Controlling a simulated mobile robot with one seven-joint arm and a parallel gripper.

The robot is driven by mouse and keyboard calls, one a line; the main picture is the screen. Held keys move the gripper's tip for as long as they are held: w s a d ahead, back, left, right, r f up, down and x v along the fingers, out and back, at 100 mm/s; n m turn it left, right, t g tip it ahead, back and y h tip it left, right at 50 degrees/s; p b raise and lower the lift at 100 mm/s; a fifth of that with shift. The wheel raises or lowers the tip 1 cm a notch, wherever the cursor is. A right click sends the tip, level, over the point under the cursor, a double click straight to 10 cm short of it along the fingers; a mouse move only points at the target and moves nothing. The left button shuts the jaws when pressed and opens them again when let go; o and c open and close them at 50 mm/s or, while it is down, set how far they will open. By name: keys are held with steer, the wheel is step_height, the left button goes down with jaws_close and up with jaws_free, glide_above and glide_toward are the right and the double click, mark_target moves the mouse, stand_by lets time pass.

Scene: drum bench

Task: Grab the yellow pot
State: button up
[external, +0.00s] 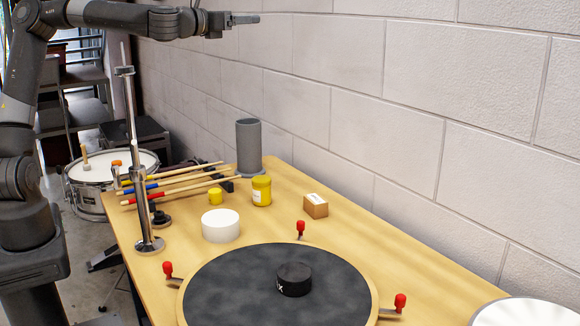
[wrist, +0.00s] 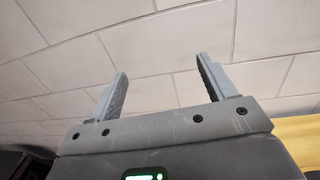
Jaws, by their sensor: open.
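A yellow pot (external: 261,191) with a pale label stands upright on the wooden bench, left of a small brown box. A smaller yellow cylinder (external: 215,197) stands just left of it; I cannot tell exactly what it is. My gripper (external: 252,19) is high above the bench, in front of the block wall, and points right, well apart from the pot. In the wrist view my gripper (wrist: 160,85) has its two fingers spread with nothing between them.
The bench (external: 400,245) also holds a white roll (external: 220,226), a brown box (external: 316,206), a grey cylinder (external: 249,147), drumsticks (external: 180,183) and a chrome stand (external: 139,170). A dark round pad (external: 230,290) with red-tipped clamps bears a black roll (external: 294,279). The wall (external: 400,110) runs along the back.

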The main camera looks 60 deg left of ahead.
glide_toward(267, 177)
steer(key=shift+w+a+r, duration=0.1)
steer(key=shift+w, duration=0.5)
steer(key=shift+w+a+r, duration=0.1)
steer(key=shift+w, duration=0.55)
steer(key=shift+w+f, duration=0.5)
steer(key=shift+w, duration=0.3)
steer(key=shift+w+a, duration=0.15)
steer(key=shift+w, duration=1.35)
steer(key=shift+w+a, duration=0.2)
steer(key=shift+w, duration=1.3)
steer(key=shift+c, duration=0.2)
steer(key=c, duration=1.1)
